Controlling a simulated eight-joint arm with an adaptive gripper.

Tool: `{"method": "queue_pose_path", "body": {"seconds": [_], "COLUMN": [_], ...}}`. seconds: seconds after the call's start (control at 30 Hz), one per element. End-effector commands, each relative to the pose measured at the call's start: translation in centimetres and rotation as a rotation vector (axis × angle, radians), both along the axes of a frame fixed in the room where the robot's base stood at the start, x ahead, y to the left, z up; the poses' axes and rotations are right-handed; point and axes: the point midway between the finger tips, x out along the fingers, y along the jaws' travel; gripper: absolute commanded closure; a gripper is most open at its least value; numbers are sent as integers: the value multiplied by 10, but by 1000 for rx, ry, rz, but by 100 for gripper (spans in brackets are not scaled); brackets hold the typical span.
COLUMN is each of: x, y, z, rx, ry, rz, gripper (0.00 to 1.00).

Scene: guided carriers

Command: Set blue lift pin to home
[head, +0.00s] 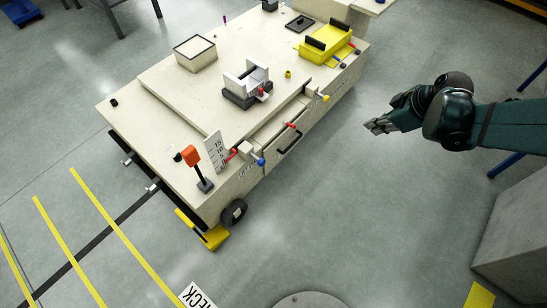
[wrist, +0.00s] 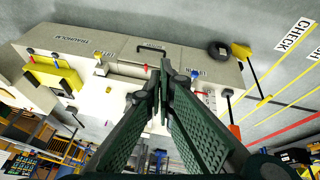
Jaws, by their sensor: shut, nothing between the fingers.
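The blue lift pin shows as a blue knob (head: 261,162) at the near end of the cart's side, by the lettering and a small white scale (head: 215,150). In the wrist view the blue knob (wrist: 228,92) is right of the fingers. A second blue knob (head: 342,65) sits by the yellow cradle (head: 327,42); the lettering is too small to read fully in the head view. My gripper (head: 373,127) is right of the cart, apart from it. In the wrist view its fingertips (wrist: 163,72) are together, with nothing between them.
The beige cart (head: 180,92) carries a white box (head: 195,53), a dark-based clamp (head: 248,92) and an orange-headed post (head: 191,157). A yellow knob (head: 325,98) and a dark handle (head: 289,143) project from its side. The floor between my gripper and the cart is clear.

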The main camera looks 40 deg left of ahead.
Motion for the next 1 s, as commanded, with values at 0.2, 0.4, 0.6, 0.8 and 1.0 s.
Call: {"method": "queue_pose_path", "body": {"seconds": [0.2, 0.4, 0.6, 0.8, 1.0], "x": [1, 0, -3, -8, -16], "y": [29, 54, 78, 102, 125], "z": [-26, -51, -76, -103, -131], "rx": [7, 16, 27, 43, 60], "ry": [-8, -17, -27, -40, -53], "rz": [118, 227, 334, 443, 552], "gripper": [100, 100, 100, 100, 100]}}
